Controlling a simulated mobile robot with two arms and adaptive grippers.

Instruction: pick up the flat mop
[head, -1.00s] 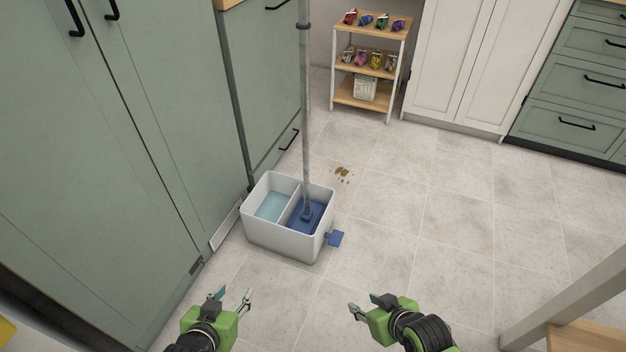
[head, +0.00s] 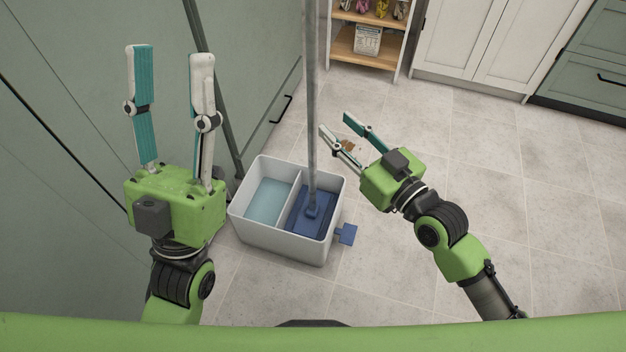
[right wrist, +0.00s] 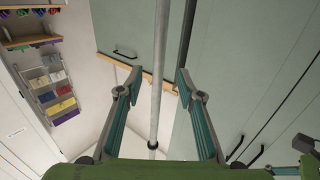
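The flat mop stands upright, its blue head in the right compartment of a white two-part bucket (head: 285,246). Its grey handle (head: 311,110) rises out of the top of the head view. My right gripper (head: 334,122) is open to the right of the handle, its fingers pointing toward it. In the right wrist view the handle (right wrist: 158,75) runs between the two open fingers (right wrist: 155,85), with gaps on both sides; I cannot tell how near it is. My left gripper (head: 170,54) is open and empty, raised to the left of the bucket and handle.
Green cabinets (head: 60,130) line the left, close to my left gripper. A wooden shelf rack (head: 365,50) with small items stands at the back. A brown spill (head: 348,146) lies on the floor behind the right gripper. The tiled floor at right is clear.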

